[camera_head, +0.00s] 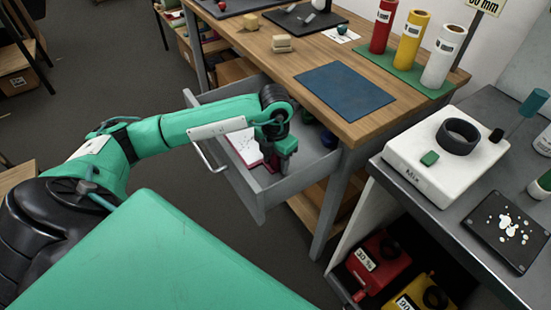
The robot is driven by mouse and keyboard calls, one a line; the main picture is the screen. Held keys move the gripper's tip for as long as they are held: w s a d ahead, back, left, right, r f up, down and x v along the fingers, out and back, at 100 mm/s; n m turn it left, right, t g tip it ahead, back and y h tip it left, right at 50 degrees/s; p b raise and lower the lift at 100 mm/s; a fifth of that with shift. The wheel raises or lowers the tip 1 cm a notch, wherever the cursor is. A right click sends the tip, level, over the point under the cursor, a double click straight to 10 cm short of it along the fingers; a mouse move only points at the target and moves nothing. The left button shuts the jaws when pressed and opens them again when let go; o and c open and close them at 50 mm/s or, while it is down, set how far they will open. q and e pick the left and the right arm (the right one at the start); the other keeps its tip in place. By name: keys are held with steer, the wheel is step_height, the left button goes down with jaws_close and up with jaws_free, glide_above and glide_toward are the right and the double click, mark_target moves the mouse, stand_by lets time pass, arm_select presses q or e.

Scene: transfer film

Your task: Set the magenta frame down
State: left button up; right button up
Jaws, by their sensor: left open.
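The magenta frame (253,164) lies in the open grey drawer (262,205) below the wooden workbench. My left gripper (281,164) points down into the drawer at the right end of the frame. Its jaws are open, and whether a fingertip still touches the frame cannot be told. My right gripper is out of view.
A blue mat (344,91) lies bare on the wooden bench (300,60). Red, yellow (413,40) and white cylinders stand on a green mat. A white device (445,155) with a black ring sits on the grey counter at right. Dark round things (328,138) lie at the drawer's right.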

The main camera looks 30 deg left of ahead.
arm_select(q)
step_height(320, 180, up, 2)
steer(key=shift+r, duration=0.2)
step_height(320, 180, up, 8)
steer(key=shift+r, duration=0.85)
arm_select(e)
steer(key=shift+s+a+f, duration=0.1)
